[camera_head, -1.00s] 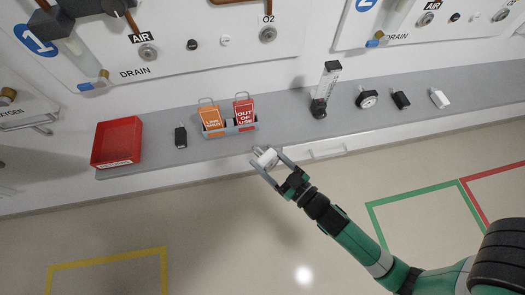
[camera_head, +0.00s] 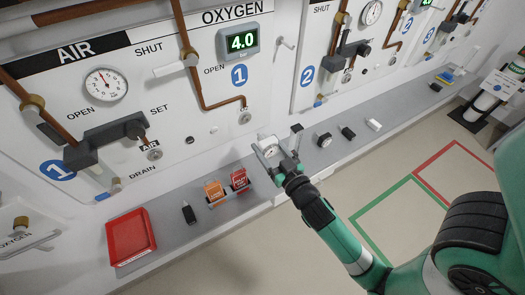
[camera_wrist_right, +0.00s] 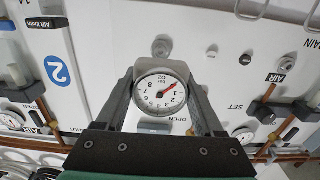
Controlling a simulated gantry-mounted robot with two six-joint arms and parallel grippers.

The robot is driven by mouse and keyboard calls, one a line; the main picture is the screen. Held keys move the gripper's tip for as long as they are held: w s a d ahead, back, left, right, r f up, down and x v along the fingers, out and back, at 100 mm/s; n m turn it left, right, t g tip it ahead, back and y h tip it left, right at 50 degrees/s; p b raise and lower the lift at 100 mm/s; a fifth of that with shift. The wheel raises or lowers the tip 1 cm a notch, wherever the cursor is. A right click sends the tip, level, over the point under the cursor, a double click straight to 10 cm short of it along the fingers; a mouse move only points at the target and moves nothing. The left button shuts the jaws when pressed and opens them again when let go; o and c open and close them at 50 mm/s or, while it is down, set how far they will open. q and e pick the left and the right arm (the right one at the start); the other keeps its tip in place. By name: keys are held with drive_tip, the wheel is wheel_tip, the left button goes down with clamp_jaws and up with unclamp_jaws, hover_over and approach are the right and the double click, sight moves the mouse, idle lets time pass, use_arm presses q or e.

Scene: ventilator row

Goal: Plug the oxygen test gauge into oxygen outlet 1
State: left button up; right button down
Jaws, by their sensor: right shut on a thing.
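The oxygen test gauge (camera_head: 270,151) is a pale block with a round white dial. My right gripper (camera_head: 277,146) is shut on it and holds it above the shelf, in front of the wall panel. In the right wrist view, the gauge (camera_wrist_right: 160,92) shows upside-down numbers and a red needle between the two fingers (camera_wrist_right: 160,103). Oxygen outlet 1 (camera_head: 245,117) is a round metal fitting below the copper pipe on panel 1. In the wrist view the outlet (camera_wrist_right: 161,47) lies just beyond the gauge, which appears apart from it. My left gripper is not in view.
The air outlet (camera_head: 154,154) is farther left. A blue 2 (camera_wrist_right: 57,70) marks the neighbouring panel.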

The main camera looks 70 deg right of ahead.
sight(260, 137)
drive_tip(key=shift+w, duration=0.1)
drive_tip(key=shift+p+x, duration=0.35)
drive_tip(key=shift+x, duration=2.25)
drive_tip(key=shift+w+d, duration=0.1)
drive_tip(key=shift+w, duration=0.15)
drive_tip(key=shift+x, duration=1.3)
unclamp_jaws()
